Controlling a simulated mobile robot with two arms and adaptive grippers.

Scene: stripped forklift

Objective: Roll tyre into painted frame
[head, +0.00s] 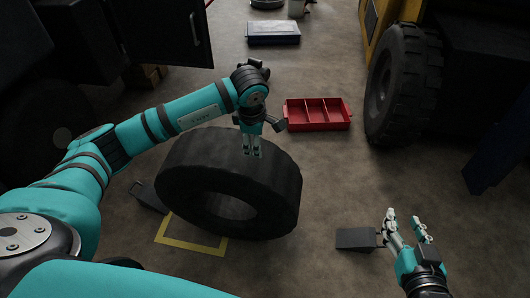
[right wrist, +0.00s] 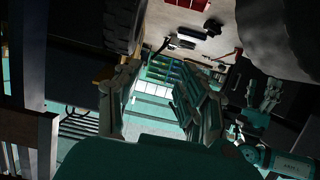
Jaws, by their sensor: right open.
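A large black tyre (head: 284,190) stands on its tread, leaning, in the middle of the head view. The yellow painted frame (head: 190,247) is on the floor at its lower left. The tyre overlaps the frame in the picture and hides its far part. My left gripper (head: 251,146) points down at the top of the tyre's tread, touching or very close to it; its fingers look close together, but their opening is unclear. My right gripper (head: 407,220) is open and empty to the right of the tyre. Its spread fingers also show in the right wrist view (right wrist: 157,95).
A dark wedge (head: 357,238) lies between the tyre and my right gripper. Another wedge (head: 148,197) lies left of the tyre. A vehicle wheel (head: 403,85) stands at right.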

